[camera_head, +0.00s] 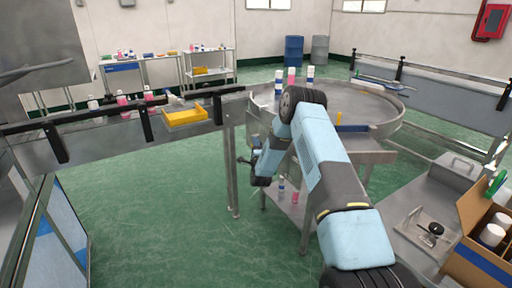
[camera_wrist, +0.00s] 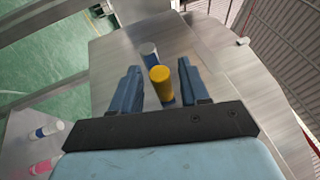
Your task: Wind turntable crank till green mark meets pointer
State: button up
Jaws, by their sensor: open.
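The round steel turntable (camera_head: 372,104) stands at the centre right in the head view, with several bottles at its far left edge. My arm hides part of its near left side. In the wrist view a yellow knob (camera_wrist: 160,74), which looks like the crank handle, stands between the two blue fingers of my gripper (camera_wrist: 159,66). The fingers are apart, with a visible gap on each side of the knob. I cannot make out the green mark or the pointer.
A conveyor with a yellow tray (camera_head: 185,116) runs at left. A cardboard box (camera_head: 480,235) of cans is at right. Green floor is clear at lower left.

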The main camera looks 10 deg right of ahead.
jog(key=shift+c, duration=0.2)
grip_shut()
dwell(0.4)
